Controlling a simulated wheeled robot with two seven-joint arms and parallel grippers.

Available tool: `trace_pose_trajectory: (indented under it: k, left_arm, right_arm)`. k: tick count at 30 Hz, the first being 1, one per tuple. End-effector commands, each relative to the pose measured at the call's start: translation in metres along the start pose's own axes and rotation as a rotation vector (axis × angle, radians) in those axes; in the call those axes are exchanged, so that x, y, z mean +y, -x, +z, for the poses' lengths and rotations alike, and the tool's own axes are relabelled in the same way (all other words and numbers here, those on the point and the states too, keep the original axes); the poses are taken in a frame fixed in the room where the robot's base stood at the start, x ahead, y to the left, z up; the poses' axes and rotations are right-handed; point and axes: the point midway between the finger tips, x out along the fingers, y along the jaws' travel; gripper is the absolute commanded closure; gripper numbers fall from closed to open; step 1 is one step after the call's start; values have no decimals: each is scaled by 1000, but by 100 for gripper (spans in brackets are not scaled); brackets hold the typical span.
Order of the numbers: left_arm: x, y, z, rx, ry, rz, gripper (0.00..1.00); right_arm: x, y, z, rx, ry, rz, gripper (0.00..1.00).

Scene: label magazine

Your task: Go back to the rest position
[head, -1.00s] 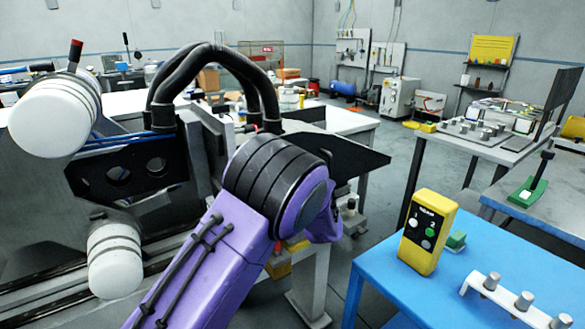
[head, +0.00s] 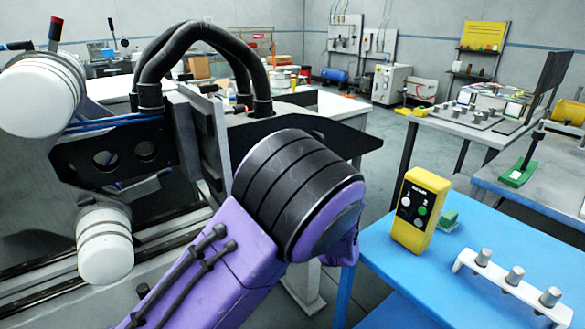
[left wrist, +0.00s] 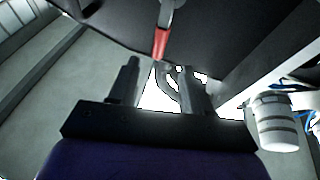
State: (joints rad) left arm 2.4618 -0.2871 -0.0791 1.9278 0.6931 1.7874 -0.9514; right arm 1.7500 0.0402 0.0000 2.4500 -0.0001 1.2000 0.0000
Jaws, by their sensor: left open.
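My purple left arm (head: 235,262) rises from the bottom of the head view, its dark ribbed joint in front of the machine. The left gripper is hidden in that view. In the left wrist view my left gripper (left wrist: 160,72) shows two dark fingers set apart, with nothing held between them. A grey rod with a red end (left wrist: 161,42) appears just beyond the fingertips; I cannot tell its exact distance. My right gripper is in neither view.
The machine with a black plate (head: 95,158) and white cylinders (head: 104,246) fills the left. A blue table (head: 450,268) at the right holds a yellow button box (head: 421,211) and a white bracket with pegs (head: 513,284). Grey floor (head: 382,150) shows between them.

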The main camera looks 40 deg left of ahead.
Motion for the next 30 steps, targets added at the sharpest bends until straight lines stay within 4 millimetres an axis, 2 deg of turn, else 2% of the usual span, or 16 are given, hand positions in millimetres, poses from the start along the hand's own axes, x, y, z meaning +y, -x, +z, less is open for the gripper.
trace_pose_trajectory:
  k: [16,20,22,24,25,27,29,30]
  left_arm:
    - [0,3,0,0,2,0,52]
    - [10,4,5,-24,107,66,52]
    - [22,18,32,-118,168,232,52]
    - [18,49,92,-297,155,371,52]
    - [12,63,115,-372,143,413,52]
    - [-8,99,165,-545,106,481,52]
    - [-31,133,203,-693,68,518,52]
    - [-50,156,225,-790,39,533,52]
  right_arm:
    - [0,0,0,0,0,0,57]
    - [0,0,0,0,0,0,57]
    - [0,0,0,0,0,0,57]
    - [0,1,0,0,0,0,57]
    - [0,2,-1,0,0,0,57]
    - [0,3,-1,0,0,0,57]
    - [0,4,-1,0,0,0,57]
    - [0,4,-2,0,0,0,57]
